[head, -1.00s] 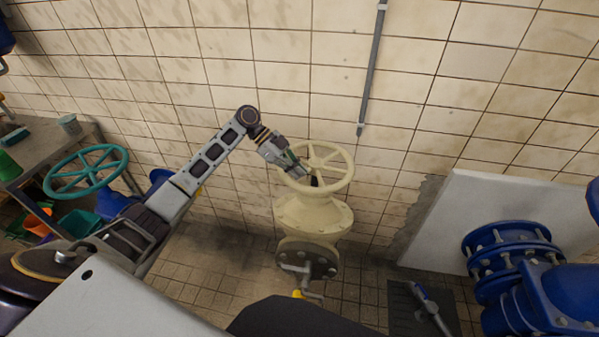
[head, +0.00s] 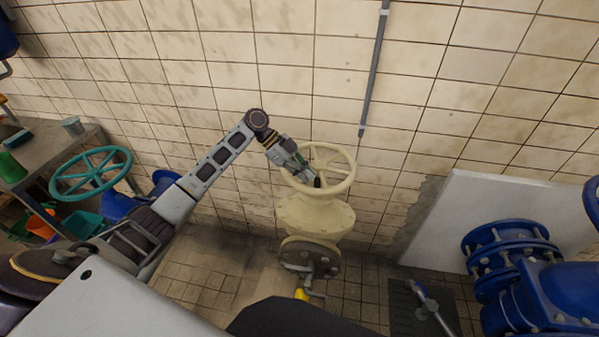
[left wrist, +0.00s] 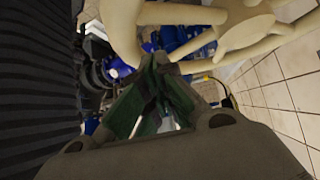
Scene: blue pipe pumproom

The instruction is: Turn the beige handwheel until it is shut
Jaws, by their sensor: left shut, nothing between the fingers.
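The beige handwheel (head: 343,186) sits on top of a beige valve body (head: 315,217) by the tiled wall. In the left wrist view, the wheel's rim and spokes (left wrist: 245,35) cross the top of the picture. My left gripper (head: 310,178) is at the left part of the wheel, its tips near the rim and hub. In the left wrist view its green-padded fingers (left wrist: 158,75) meet at the tips, with nothing between them. I cannot tell whether they touch the wheel. My right gripper is not in view.
A teal handwheel (head: 90,173) stands at the left beside a grey bench (head: 55,150) with containers. A white panel (head: 480,225) and large blue flanged pipes (head: 515,260) are at the right. A grey conduit (head: 374,75) runs down the wall.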

